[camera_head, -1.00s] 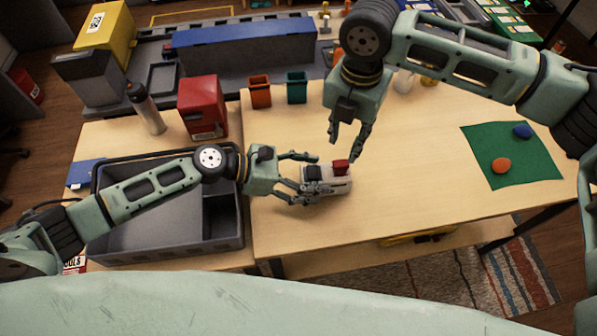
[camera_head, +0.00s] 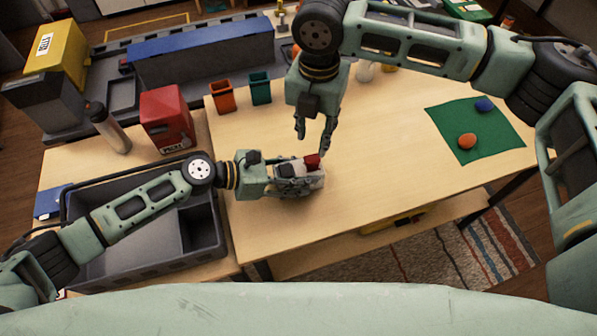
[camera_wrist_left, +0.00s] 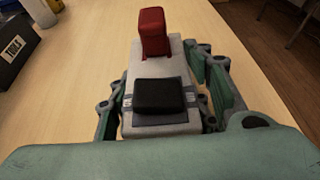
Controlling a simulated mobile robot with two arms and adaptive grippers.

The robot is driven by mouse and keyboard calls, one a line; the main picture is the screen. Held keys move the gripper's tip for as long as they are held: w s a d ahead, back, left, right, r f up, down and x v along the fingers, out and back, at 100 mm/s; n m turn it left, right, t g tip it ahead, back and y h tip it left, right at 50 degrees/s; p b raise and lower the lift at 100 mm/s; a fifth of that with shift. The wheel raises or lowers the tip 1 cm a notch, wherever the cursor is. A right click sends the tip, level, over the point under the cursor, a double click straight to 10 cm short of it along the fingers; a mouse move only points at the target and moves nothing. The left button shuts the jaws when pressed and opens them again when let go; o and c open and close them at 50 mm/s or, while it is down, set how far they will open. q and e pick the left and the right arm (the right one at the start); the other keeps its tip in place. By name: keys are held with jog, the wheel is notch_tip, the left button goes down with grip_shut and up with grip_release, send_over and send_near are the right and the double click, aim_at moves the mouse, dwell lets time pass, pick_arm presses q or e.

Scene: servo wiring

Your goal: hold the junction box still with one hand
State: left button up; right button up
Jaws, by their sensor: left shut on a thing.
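The junction box (camera_head: 313,182) is a light grey block on the wooden table. It has a black part (camera_wrist_left: 160,97) on top and an upright red piece (camera_head: 312,161) at its far end. The left wrist view shows its grey top (camera_wrist_left: 178,65) between my fingers. My left gripper (camera_head: 296,178) is shut on the junction box from the left, one finger along each side. My right gripper (camera_head: 313,137) points down just above the red piece, fingers apart and empty. From the head view I cannot tell whether a fingertip touches the red piece.
A dark grey crate (camera_head: 150,262) stands to the left under my left arm. A red box (camera_head: 166,118), an orange bin (camera_head: 222,97) and a teal bin (camera_head: 260,88) stand behind. A green mat (camera_head: 493,140) lies at the right. The table's middle right is clear.

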aim_at(314, 156)
pick_arm(q)
jog(key=c, duration=0.6)
jog(key=shift+o, duration=0.2)
pick_arm(e)
jog(key=shift+o, duration=0.7)
jog(key=m, duration=0.3)
jog(key=shift+s+r+y, duration=0.1)
jog(key=shift+s+y, duration=0.15)
jog(key=shift+y, duration=0.15)
jog(key=d+r+m+y, duration=0.2)
jog(key=d+m+y, duration=0.15)
jog(key=m, duration=0.95)
jog(key=shift+h, duration=0.45)
jog(key=x, duration=0.8)
jog(key=w+x, duration=0.1)
jog(key=x, duration=0.3)
jog(key=shift+d, duration=0.25)
